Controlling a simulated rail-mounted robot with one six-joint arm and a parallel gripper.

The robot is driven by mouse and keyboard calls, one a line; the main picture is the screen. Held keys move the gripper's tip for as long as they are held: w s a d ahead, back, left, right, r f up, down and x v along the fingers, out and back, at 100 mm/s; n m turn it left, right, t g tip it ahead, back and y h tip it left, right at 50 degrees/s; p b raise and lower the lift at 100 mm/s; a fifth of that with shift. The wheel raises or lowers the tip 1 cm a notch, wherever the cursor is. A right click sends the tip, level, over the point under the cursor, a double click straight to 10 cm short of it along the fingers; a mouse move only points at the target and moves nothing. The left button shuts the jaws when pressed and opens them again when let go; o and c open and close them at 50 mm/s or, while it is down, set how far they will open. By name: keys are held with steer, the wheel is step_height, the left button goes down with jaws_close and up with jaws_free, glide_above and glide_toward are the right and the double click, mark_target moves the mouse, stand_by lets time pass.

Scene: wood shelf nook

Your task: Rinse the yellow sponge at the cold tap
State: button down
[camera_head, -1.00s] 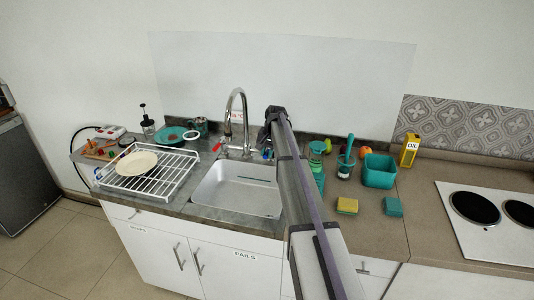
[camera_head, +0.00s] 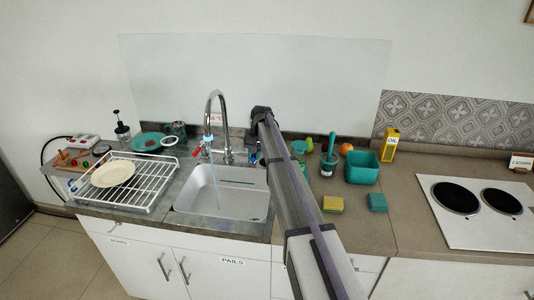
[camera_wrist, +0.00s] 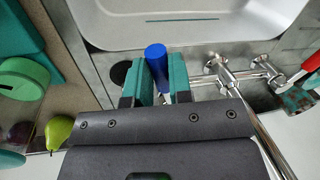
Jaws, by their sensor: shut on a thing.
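The yellow sponge (camera_head: 333,204) lies on the counter right of the sink, in front of the teal container, with a green layer at its edge. The curved chrome tap (camera_head: 225,115) stands behind the sink (camera_head: 220,195), and a thin bluish stream of water (camera_head: 214,174) falls from its spout into the basin. A red handle (camera_head: 198,152) is on its left. In the wrist view, my gripper (camera_wrist: 160,72) has its teal fingers shut on the blue handle (camera_wrist: 156,62), on the tap's other side. My arm partly hides this spot in the head view.
A teal sponge (camera_head: 377,202) lies right of the yellow one. A teal container (camera_head: 361,168), a pot with a brush (camera_head: 329,160) and an oil carton (camera_head: 390,146) stand behind. A dish rack (camera_head: 150,180) with a plate is left. A pear (camera_wrist: 59,132) shows near my gripper.

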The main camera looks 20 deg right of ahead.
steer(key=c, duration=1)
jaws_free()
steer(key=shift+c, duration=0.2)
step_height(320, 180, up, 11)
steer(key=d+p, duration=0.2)
steer(key=p, duration=0.8)
steer(key=shift+s+f+p, duration=0.15)
steer(key=shift+s+p, duration=0.2)
steer(key=shift+p, duration=0.05)
steer(key=shift+o, duration=0.4)
steer(key=shift+f, duration=0.1)
